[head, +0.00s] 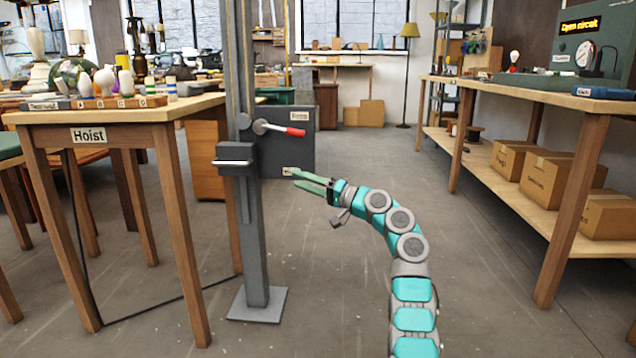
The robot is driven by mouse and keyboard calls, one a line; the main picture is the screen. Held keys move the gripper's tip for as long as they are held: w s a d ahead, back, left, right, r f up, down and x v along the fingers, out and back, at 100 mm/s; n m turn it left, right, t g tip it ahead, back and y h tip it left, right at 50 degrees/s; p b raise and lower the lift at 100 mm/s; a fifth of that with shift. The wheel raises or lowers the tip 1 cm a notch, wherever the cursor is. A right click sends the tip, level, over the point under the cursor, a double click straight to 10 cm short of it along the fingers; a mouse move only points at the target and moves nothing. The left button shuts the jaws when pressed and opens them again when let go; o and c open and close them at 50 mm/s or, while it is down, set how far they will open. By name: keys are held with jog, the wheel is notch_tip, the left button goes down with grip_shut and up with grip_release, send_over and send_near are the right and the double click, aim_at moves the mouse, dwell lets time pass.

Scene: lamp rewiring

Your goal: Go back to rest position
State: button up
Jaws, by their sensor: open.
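My gripper (310,182) is at the middle of the head view, at the end of my teal and grey arm. Its two green fingers point left, are open and hold nothing. The post carries a crank with a red handle (295,132), above and left of the fingers. The fingers look apart from the crank and the post.
A wooden table labelled Hoist (88,135) stands at left. A workbench (560,95) with a tester reading "Open circuit" (590,45) stands at right, boxes (545,178) on its lower shelf. The floor (350,150) between them is clear toward the back.

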jog(key=shift+w+r+m+t+h, duration=0.6)
jog(key=shift+w+r+m+h, duration=0.65)
jog(key=shift+w, duration=1.05)
jog(key=s+d+f+g+h, duration=0.45)
jog(key=s+d+f, duration=0.2)
jog(key=s, duration=1.65)
jog(key=s+d+f+n+g+h, duration=0.1)
jog(key=s+d+f+g+h, duration=0.4)
jog(key=s, duration=1.8)
jog(key=s+d+f+g+h, duration=0.1)
jog(key=s+d+f+h, duration=0.75)
jog(key=s, duration=1.55)
notch_tip(320, 180, up, 11)
jog(key=a+y+p, duration=0.1)
jog(key=p, duration=1.1)
jog(key=shift+s+a+f+y+p, duration=0.2)
jog(key=shift+s+a+y+p, duration=0.1)
jog(key=shift+s+y, duration=0.1)
